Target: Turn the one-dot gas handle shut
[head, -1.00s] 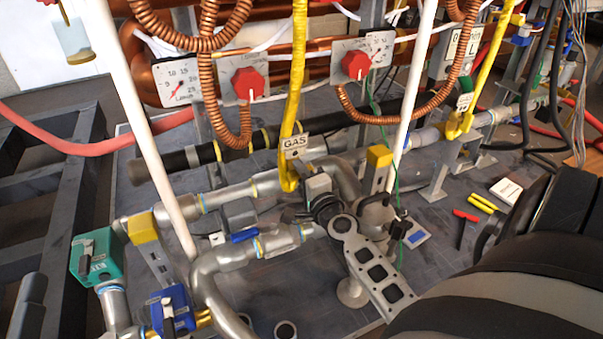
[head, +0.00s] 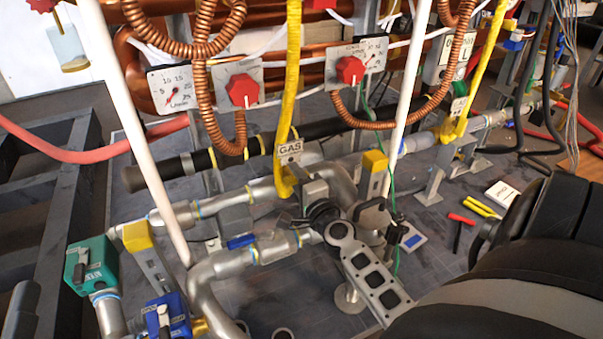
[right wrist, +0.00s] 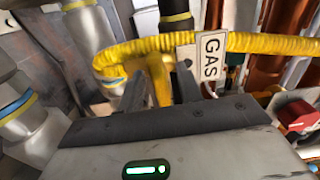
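A GAS tag (head: 289,150) with one dot hangs on the yellow hose (head: 294,80), which runs down to the pipe. My right gripper (head: 297,208) is low beside the hose's lower end and hides part of the pipe there. I cannot make out the one-dot handle clearly. In the right wrist view the two dark fingers (right wrist: 158,96) stand apart, with a yellow piece (right wrist: 160,78) seen between or beyond them; contact cannot be told. The GAS tag also shows in that view (right wrist: 211,56). My left gripper is not in view.
A yellow-ended lever (head: 374,162) stands right of my gripper. A blue lever (head: 240,241) lies on the pipe to its left. Red knobs (head: 242,90) and coiled copper lines (head: 206,100) are above. White posts (head: 125,110) cross the view.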

